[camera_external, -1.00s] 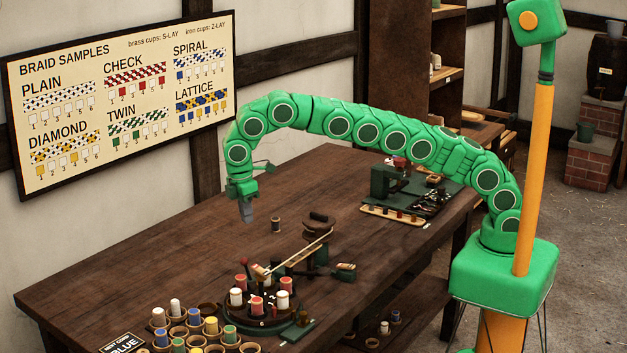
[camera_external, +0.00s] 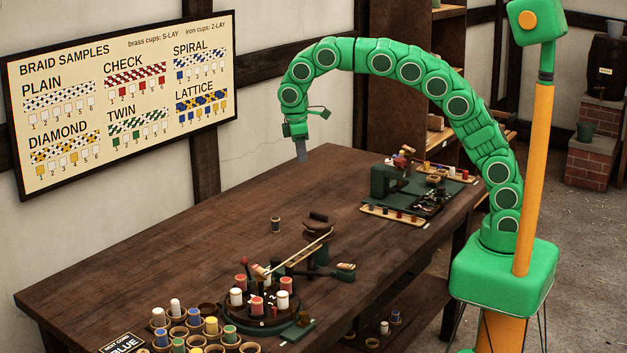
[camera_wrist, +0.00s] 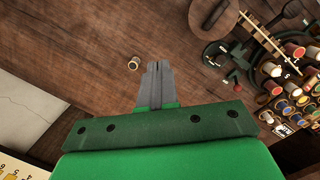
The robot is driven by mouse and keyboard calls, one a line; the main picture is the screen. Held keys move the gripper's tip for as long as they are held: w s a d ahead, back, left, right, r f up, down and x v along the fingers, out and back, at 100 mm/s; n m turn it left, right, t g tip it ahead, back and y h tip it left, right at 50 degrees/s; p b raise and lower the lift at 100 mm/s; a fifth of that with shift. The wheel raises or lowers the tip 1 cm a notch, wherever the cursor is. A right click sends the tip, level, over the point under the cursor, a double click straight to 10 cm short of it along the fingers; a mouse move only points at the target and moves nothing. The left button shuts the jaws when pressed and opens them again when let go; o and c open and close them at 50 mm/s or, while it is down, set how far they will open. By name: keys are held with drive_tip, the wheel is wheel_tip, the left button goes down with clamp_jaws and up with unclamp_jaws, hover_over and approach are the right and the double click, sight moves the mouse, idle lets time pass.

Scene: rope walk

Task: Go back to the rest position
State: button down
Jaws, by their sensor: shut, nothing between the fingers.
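My gripper (camera_external: 302,151) hangs from the raised green arm, pointing down, well above the far part of the wooden table (camera_external: 190,225). Its grey fingers are together and empty; they also show in the wrist view (camera_wrist: 159,68). A small spool (camera_external: 275,224) stands alone on the table; in the wrist view it (camera_wrist: 134,63) lies just left of the fingertips. Nothing touches the gripper.
A round braiding stand (camera_external: 262,318) with red and white bobbins is near the table's front. Cups of coloured spools (camera_external: 195,325) sit beside it. A dark green machine (camera_external: 390,180) stands at the table's right. The braid sample board (camera_external: 125,95) hangs on the wall. The left table area is clear.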

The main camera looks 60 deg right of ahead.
drive_tip(key=s+d+r+m+y, duration=0.1)
drive_tip(key=s+d+r+m, duration=0.1)
drive_tip(key=s+d, duration=0.65)
drive_tip(key=s+d+r+m, duration=0.2)
drive_tip(key=s+d+m, duration=0.1)
drive_tip(key=s+d, duration=0.5)
drive_tip(key=s+d+f+m, duration=0.1)
drive_tip(key=s+d+f, duration=0.1)
drive_tip(key=s, duration=0.6)
drive_tip(key=s+d+f+m, duration=0.1)
drive_tip(key=s+d, duration=0.3)
drive_tip(key=s, duration=0.4)
drive_tip(key=s+d+f+m+g, duration=0.1)
drive_tip(key=s+d+f, duration=0.2)
drive_tip(key=s, duration=0.6)
drive_tip(key=shift+d+f+m, duration=0.15)
drive_tip(key=shift+d+m, duration=0.15)
